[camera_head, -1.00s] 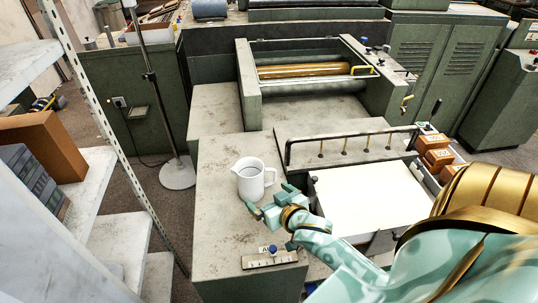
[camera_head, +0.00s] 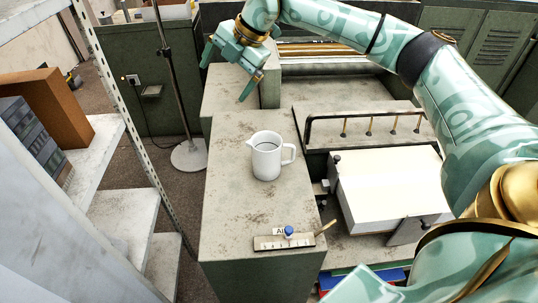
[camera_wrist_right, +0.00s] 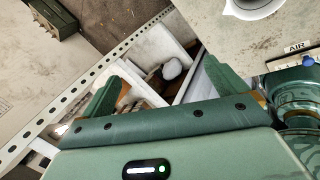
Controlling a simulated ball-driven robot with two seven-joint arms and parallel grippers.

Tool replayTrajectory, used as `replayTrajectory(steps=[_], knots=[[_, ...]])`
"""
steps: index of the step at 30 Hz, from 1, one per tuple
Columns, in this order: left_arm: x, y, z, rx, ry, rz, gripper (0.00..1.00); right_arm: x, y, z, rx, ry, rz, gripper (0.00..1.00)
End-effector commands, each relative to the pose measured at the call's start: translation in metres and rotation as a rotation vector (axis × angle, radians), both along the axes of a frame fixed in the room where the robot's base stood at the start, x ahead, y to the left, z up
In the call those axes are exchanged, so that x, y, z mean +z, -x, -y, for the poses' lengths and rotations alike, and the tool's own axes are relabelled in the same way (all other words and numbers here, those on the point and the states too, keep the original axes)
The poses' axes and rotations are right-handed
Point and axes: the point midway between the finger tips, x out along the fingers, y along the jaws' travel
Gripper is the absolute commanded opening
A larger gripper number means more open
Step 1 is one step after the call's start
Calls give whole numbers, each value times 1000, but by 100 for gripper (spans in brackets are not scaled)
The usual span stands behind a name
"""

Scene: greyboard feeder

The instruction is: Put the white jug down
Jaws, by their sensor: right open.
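The white jug (camera_head: 264,160) stands upright on the worn grey top of a green cabinet (camera_head: 232,215). Its handle points right and its spout points left. My right gripper (camera_head: 229,72) is open and empty, above and beyond the jug, apart from it, near the back of the cabinet top. In the right wrist view the two green fingers (camera_wrist_right: 165,78) are spread with nothing between them, and part of the jug (camera_wrist_right: 252,6) shows at the top edge. My left gripper is not in view.
A gauge plate with a blue knob (camera_head: 284,241) lies at the cabinet's front. A paper stack (camera_head: 385,185) and a black rail (camera_head: 365,115) are to the right. A shelf rack (camera_head: 125,215) stands left, with a lamp stand (camera_head: 189,154) behind. The top around the jug is clear.

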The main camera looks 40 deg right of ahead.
Motion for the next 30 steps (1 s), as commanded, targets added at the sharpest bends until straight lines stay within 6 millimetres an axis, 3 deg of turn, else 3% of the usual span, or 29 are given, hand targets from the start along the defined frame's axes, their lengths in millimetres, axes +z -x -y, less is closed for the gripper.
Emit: replayTrajectory(steps=[1,3,6,11,22,30], knots=[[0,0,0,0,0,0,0,-24,12,30,-120,81,-124,98],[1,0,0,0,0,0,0,-45,31,59,-285,168,-273,98],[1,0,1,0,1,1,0,-50,50,77,-466,218,-398,98],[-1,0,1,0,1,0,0,-56,67,78,-593,218,-505,98],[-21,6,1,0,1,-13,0,-140,67,77,-600,215,-510,98],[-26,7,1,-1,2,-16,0,-165,66,76,-598,212,-506,98]])
